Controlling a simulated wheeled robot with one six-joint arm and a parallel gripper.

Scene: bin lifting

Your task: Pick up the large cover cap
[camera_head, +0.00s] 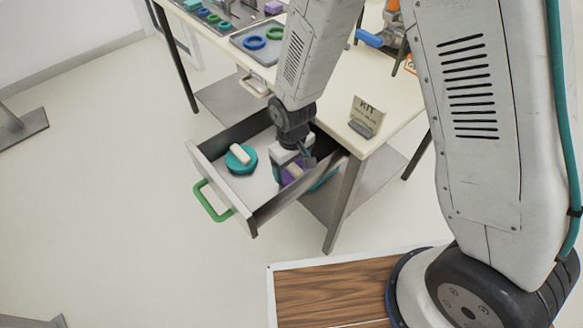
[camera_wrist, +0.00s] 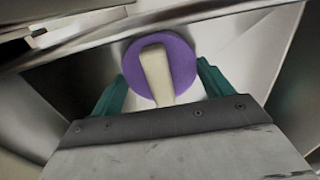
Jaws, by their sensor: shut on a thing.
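My gripper (camera_head: 298,165) reaches down into the open drawer (camera_head: 222,183). It is shut on a purple round cap (camera_head: 289,179) with a cream handle bar, partly hidden by the gripper in the head view. In the wrist view the purple cap (camera_wrist: 184,63) sits between the two teal fingers of my gripper (camera_wrist: 160,78), which are at its sides. A teal round cap (camera_head: 248,167), also with a cream bar, lies on the drawer floor to the left. I cannot tell whether the purple cap touches the drawer floor.
The drawer walls stand close around my gripper; a green handle (camera_head: 211,207) is on its front. Above is a white table (camera_head: 392,107) with a KIT sign (camera_head: 366,112), a tray (camera_head: 252,56) with rings, and a blue-orange tool (camera_head: 376,39). A table leg (camera_head: 344,205) stands right of the drawer.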

